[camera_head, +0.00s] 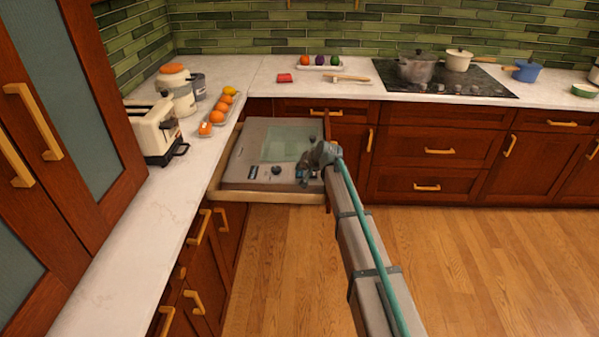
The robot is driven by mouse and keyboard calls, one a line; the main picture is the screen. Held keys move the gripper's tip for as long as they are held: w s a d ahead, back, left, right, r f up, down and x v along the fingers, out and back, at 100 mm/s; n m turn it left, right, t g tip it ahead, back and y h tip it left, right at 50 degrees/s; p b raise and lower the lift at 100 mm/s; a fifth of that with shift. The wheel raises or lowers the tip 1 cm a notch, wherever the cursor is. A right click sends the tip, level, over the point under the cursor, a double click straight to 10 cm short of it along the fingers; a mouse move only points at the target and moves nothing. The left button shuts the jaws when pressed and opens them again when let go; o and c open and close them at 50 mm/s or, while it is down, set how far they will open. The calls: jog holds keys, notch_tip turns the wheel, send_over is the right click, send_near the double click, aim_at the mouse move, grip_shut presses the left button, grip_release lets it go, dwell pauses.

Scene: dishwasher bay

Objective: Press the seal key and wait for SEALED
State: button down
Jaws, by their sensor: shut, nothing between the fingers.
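A grey sealing machine (238,160) sits in a pulled-out wooden drawer at the counter corner. It has a greenish window (287,143) on its top. A small dark display (253,172) and a round dark knob (276,170) are on its front panel; any text is too small to read. My gripper (304,178) is shut and empty, over the front right part of the machine, right of the knob. I cannot tell whether it touches the panel. The seal key cannot be made out; my gripper and arm cover part of the front right panel.
The drawer's front edge (265,197) stands out over the wooden floor. A toaster (157,130) and a tray of orange fruit (222,114) are on the left counter. A hob with pots (417,68) is on the back counter. The floor at right is clear.

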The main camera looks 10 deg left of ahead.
jog(key=shift+r, duration=0.7)
jog(key=shift+r+p, duration=1.2)
jog(key=shift+r, duration=1.35)
